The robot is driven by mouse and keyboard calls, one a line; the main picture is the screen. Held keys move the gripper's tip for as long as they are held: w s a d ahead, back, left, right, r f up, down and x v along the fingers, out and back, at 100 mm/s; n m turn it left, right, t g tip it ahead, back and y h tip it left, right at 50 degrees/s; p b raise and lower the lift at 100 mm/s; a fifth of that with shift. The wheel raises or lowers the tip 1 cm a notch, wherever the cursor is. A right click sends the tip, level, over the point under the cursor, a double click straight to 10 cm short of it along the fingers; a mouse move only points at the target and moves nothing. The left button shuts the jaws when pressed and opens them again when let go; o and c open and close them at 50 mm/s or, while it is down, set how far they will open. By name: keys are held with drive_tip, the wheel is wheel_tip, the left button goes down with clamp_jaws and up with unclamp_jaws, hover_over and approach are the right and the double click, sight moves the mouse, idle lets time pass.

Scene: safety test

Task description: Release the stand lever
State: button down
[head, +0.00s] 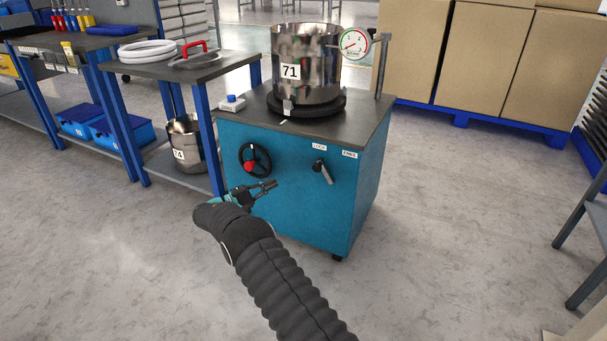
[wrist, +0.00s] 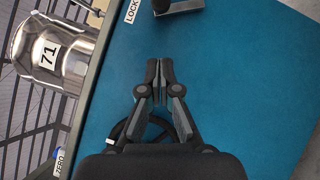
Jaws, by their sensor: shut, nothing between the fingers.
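The stand lever (head: 325,173) is a dark handle on the front of the blue cabinet (head: 295,205). It slants down and to the right from its pivot in the head view. A LOCK label (head: 319,147) is above the pivot; a second small label (head: 349,154) is to its right, hard to read. My gripper (head: 272,184) is shut and empty, left of the lever and apart from it. In the wrist view my gripper (wrist: 160,64) is before the blue panel, and part of the lever (wrist: 180,7) shows at the top edge.
A black handwheel (head: 256,160) with a red knob is left of the lever, partly behind my gripper in the wrist view (wrist: 117,132). A steel pot marked 71 (head: 305,60) and a dial gauge (head: 353,44) stand on top. Open floor lies right of the cabinet.

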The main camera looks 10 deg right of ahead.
drive_tip(key=shift+a+f+t+h, duration=0.3)
drive_tip(key=shift+a+f, duration=0.2)
drive_tip(key=shift+f, duration=0.2)
drive_tip(key=p, duration=0.2)
approach(324, 174)
drive_tip(key=w+r, duration=0.3)
drive_tip(key=r, duration=0.1)
drive_tip(key=shift+s+d+r, duration=0.1)
drive_tip(key=shift+s+d, duration=0.05)
drive_tip(key=shift+d, duration=0.35)
drive_tip(key=shift+s+d+r, duration=0.15)
drive_tip(key=shift+d, duration=0.35)
